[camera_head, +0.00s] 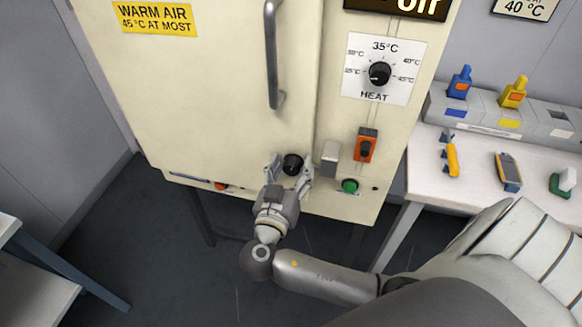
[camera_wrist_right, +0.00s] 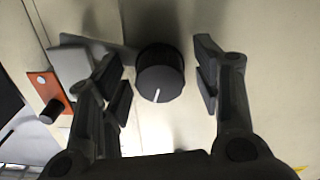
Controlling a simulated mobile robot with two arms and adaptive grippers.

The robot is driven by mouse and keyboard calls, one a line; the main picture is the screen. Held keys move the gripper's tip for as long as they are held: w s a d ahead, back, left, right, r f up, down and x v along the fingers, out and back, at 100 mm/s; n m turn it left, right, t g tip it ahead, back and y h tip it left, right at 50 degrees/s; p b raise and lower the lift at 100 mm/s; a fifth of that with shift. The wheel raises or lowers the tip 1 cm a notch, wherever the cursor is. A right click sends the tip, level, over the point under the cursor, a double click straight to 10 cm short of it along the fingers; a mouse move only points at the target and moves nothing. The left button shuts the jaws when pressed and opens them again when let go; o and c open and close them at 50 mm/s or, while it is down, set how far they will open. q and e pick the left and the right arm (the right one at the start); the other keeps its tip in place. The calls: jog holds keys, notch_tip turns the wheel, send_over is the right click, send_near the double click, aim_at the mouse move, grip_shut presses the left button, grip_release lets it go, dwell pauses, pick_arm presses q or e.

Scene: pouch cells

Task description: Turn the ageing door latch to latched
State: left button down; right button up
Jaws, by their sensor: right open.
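The ageing door latch is a round black knob (camera_head: 292,164) low on the cream cabinet door (camera_head: 215,85), below the long vertical handle (camera_head: 272,55). In the right wrist view the knob (camera_wrist_right: 160,74) carries a white pointer line toward the bottom of the picture. My right gripper (camera_head: 288,172) is open in front of the door, its fingers on either side of the knob. In the right wrist view the fingers (camera_wrist_right: 162,88) stand apart from the knob, with gaps on both sides. My left gripper is not in view.
A grey block (camera_head: 331,158) sits right of the knob, beside an orange switch (camera_head: 366,146) and a green button (camera_head: 349,186). A heat dial (camera_head: 380,74) is above. A white bench (camera_head: 425,170) with tools stands at the right.

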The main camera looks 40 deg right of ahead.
grip_shut()
jog(key=shift+n, duration=1.7)
grip_release()
